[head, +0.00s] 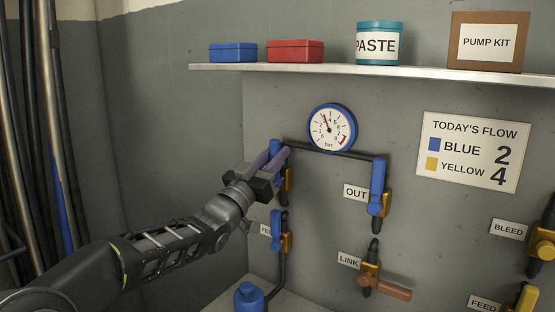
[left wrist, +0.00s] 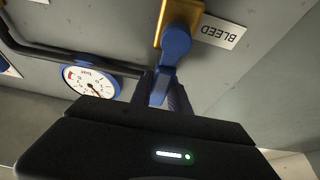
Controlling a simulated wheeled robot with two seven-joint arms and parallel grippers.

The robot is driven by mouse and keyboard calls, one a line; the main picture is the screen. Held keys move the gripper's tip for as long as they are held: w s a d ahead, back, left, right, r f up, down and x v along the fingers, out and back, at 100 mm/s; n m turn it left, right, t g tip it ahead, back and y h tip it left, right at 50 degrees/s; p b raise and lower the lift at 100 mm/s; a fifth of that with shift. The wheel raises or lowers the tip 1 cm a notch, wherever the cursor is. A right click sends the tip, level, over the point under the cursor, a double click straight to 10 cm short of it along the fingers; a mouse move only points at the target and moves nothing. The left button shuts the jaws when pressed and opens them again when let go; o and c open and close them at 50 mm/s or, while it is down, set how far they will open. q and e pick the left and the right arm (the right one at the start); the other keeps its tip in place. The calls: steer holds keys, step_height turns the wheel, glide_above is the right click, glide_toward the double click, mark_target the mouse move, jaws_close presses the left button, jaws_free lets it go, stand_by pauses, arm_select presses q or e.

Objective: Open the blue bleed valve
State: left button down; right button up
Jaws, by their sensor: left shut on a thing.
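The blue bleed valve has a blue lever handle on a brass body (head: 285,182) on the grey wall, left of the gauge. In the left wrist view its blue handle (left wrist: 175,48) stands in front of the brass body, beside the BLEED label (left wrist: 212,31), which appears upside down. My left gripper (head: 275,160) is shut on the blue handle, with its fingers on either side of the handle's end. In the head view the gripper hides most of the handle and the label. My right gripper is not in view.
A pressure gauge (head: 332,128) sits right of the gripper, on a black pipe. The blue OUT valve (head: 378,188), blue feed valve (head: 277,227) and orange-handled LINK valve (head: 384,286) are nearby. A shelf (head: 370,70) with boxes and a tin runs above. Hoses hang at far left.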

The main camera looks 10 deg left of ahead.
arm_select(q)
steer(key=shift+f, duration=0.1)
steer(key=c, duration=1.2)
jaws_free()
steer(key=shift+c, duration=0.2)
steer(key=b+v, duration=0.1)
steer(key=v, duration=0.6)
steer(key=shift+s+a+b, duration=0.2)
steer(key=shift+s+b, duration=0.1)
steer(key=shift+s, duration=0.05)
steer(key=shift+f, duration=0.1)
